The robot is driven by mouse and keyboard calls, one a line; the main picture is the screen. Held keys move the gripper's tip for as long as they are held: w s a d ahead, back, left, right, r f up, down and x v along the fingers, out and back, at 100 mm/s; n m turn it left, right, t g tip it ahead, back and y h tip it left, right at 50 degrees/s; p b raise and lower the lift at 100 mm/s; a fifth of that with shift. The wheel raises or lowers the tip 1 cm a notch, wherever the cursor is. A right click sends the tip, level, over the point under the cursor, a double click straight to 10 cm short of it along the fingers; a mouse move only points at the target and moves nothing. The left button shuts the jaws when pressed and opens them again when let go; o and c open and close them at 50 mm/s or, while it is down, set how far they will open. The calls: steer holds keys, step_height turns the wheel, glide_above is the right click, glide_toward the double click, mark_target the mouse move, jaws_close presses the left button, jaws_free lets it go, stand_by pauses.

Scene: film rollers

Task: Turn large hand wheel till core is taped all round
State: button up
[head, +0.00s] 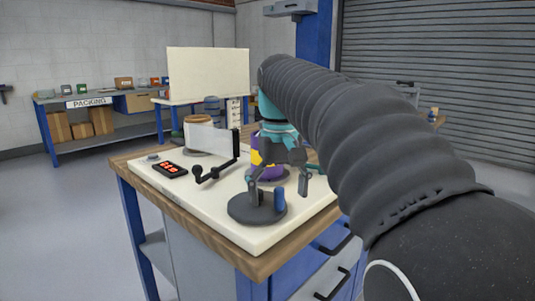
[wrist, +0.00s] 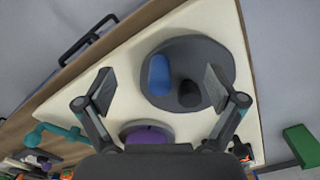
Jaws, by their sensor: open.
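The large hand wheel is a dark grey disc (head: 243,210) lying flat on the cream board; it also shows in the wrist view (wrist: 215,50). An upright blue handle (wrist: 158,76) stands off-centre on it, beside a short black post (wrist: 190,95). My gripper (head: 278,187) is open and empty above the wheel. In the wrist view its fingers (wrist: 160,88) are spread either side of the blue handle and black post, with gaps to both. The core (head: 256,158), purple with a yellow patch, stands behind the wheel, partly hidden by my arm. Its purple top (wrist: 148,134) shows in the wrist view.
A pale roll (head: 198,134) stands at the board's back, with a translucent sheet (head: 212,140) reaching to a black upright. A packing bench (head: 90,98) stands far left; floor is clear between.

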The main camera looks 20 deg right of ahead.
step_height(320, 180, up, 2)
steer(key=shift+r+p, duration=0.1)
steer(key=shift+p, duration=0.45)
steer(key=shift+r, duration=2.25)
